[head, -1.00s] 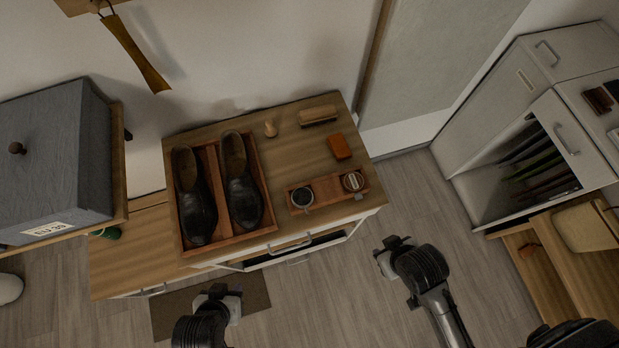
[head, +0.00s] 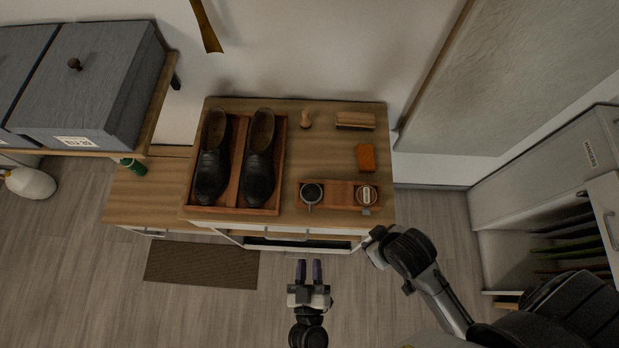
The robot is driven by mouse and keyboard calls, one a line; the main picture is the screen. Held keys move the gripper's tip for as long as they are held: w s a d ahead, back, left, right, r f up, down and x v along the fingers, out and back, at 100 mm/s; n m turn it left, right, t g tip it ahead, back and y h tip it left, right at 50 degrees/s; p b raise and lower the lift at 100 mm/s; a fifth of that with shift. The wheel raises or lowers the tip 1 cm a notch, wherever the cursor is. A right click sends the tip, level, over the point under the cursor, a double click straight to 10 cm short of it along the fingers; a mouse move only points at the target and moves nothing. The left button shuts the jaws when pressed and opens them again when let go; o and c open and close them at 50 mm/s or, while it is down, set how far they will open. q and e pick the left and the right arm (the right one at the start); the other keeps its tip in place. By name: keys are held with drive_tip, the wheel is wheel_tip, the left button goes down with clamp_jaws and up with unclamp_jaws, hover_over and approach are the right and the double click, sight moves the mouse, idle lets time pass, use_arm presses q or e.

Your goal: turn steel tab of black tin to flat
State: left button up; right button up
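The black tin (head: 312,193) sits at the left end of a small reddish wooden tray (head: 340,190) on the cabinet top. A small steel tab (head: 309,208) shows at its front edge; its exact angle is too small to tell. A second tin (head: 366,195) with a pale mark on its lid sits at the tray's right end, also with a tab in front. My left gripper (head: 309,270) is open and empty, in front of the cabinet below the black tin, fingers pointing toward it. My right gripper (head: 374,246) is by the cabinet's front right corner; its fingers are not clear.
Black shoes stand in a wooden tray (head: 233,208) left of the tins. An orange block (head: 366,157), a brush (head: 355,120) and a small wooden knob (head: 305,119) lie behind.

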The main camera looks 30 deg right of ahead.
sight(311, 208)
use_arm(q)
drive_tip(key=x, duration=1.3)
drive_tip(key=shift+w+d, duration=0.1)
drive_tip(key=shift+w, duration=0.2)
drive_tip(key=shift+c, duration=0.3)
clamp_jaws()
